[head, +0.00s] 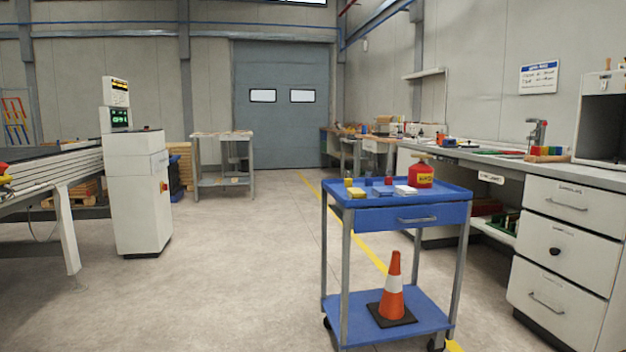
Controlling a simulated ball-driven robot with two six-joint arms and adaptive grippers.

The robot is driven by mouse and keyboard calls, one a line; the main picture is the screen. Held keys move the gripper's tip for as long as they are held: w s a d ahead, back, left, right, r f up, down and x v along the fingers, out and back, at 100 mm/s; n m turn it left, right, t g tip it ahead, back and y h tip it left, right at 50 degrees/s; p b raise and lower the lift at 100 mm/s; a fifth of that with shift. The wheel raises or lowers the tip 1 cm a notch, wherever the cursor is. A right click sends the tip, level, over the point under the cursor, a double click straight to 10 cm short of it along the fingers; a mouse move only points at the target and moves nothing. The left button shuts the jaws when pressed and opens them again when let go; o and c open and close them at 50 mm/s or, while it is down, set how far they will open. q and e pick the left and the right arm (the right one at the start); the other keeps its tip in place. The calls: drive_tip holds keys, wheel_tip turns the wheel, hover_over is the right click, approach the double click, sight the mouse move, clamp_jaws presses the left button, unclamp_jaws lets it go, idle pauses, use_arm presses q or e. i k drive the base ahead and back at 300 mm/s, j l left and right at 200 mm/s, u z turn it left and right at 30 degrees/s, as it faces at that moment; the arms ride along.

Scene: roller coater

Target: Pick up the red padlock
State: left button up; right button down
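A blue trolley (340,219) stands right of centre with several small items on its top tray. A small red item (389,181) sits near the middle of the tray; it is too small to tell whether it is the red padlock. A larger red can-like object (420,174) with a yellow label and a handle-like top stands at the tray's back right. Neither gripper is in view.
The tray also holds small yellow, blue and white items. A traffic cone (394,290) stands on its lower shelf. White drawers (562,252) stand right, a white machine cabinet (138,205) left. The floor between (240,270) is clear.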

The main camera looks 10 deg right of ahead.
sight(389, 181)
drive_tip(key=z, duration=0.85)
drive_tip(key=i+l, duration=0.2)
drive_tip(key=i, duration=0.2)
